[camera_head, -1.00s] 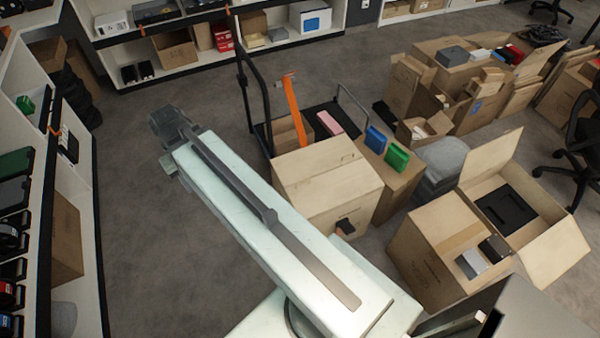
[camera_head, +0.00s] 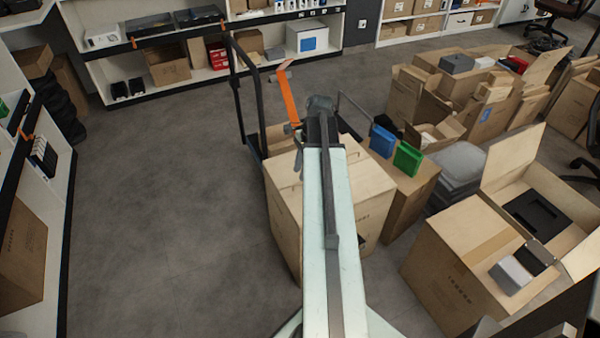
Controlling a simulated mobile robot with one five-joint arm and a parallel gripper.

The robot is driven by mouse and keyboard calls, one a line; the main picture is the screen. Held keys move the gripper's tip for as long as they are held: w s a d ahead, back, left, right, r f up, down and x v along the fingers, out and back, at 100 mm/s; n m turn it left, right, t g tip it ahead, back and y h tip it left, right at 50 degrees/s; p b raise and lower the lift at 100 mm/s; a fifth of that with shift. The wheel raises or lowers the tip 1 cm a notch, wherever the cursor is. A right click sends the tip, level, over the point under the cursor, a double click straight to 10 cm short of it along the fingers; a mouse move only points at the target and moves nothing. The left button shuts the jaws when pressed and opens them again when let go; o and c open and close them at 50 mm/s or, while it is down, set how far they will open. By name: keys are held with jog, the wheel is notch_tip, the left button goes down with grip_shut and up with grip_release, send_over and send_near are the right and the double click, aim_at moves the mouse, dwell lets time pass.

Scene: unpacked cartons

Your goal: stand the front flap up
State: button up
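A closed-looking carton (camera_head: 283,215) stands in the middle, partly hidden behind my arm; I cannot make out a raised flap on it. At the right is an open carton with a dark insert (camera_head: 538,212); its back flap (camera_head: 513,157) stands up and a side flap (camera_head: 584,254) leans outward. I cannot tell which flap is the front flap. My gripper (camera_head: 297,137) is at the far end of my pale arm, over the back of the middle carton in the picture. Its fingers are small and unclear, and contact with anything cannot be seen.
A carton (camera_head: 455,275) with small grey and black boxes on top stands at the right front. A brown box beside the middle carton bears a blue box (camera_head: 382,141) and a green box (camera_head: 408,158). A dark trolley handle (camera_head: 236,95) rises behind. The floor (camera_head: 170,180) at left is clear.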

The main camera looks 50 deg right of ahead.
jog(key=shift+s+d+b+x, duration=0.1)
jog(key=shift+d+b+x, duration=0.05)
jog(key=shift+b+x, duration=0.65)
jog(key=shift+s+d+b+x, duration=0.1)
jog(key=shift+d+b+x, duration=0.1)
jog(key=shift+b+x, duration=0.55)
jog(key=shift+d+b+x, duration=0.15)
jog(key=shift+b+x, duration=0.55)
jog(key=shift+x, duration=0.1)
jog(key=shift+f, duration=0.15)
jog(key=shift+b+x, duration=0.75)
jog(key=shift+b, duration=0.05)
jog(key=shift+d, duration=0.1)
jog(key=shift+c, duration=0.3)
grip_shut()
